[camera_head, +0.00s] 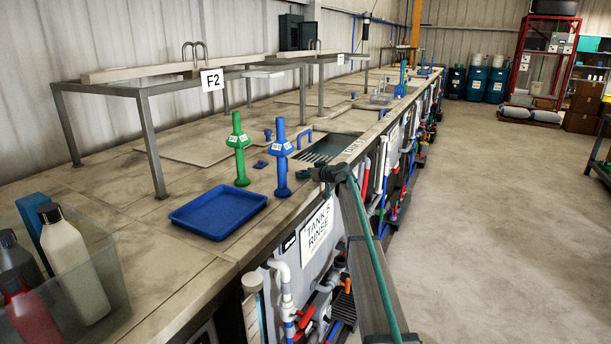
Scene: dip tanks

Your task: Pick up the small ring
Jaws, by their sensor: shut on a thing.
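My gripper (326,172) is at the front edge of the bench, at the end of my grey arm with a teal hose along it. Its jaws point left and are shut on a small dark piece (303,174). This piece is too small to tell whether it is the small ring. A blue post with a labelled blue collar (281,148) stands just left of the gripper. A green post with a labelled green collar (238,141) stands farther left. A small flat blue piece (261,164) lies between the posts; its exact shape is unclear.
A blue tray (218,211) lies in front of the posts. A clear bin (105,270) with bottles is at the lower left. Metal frames (150,140) stand over the bench. An open tank (325,149) lies behind the gripper. The floor at right is clear.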

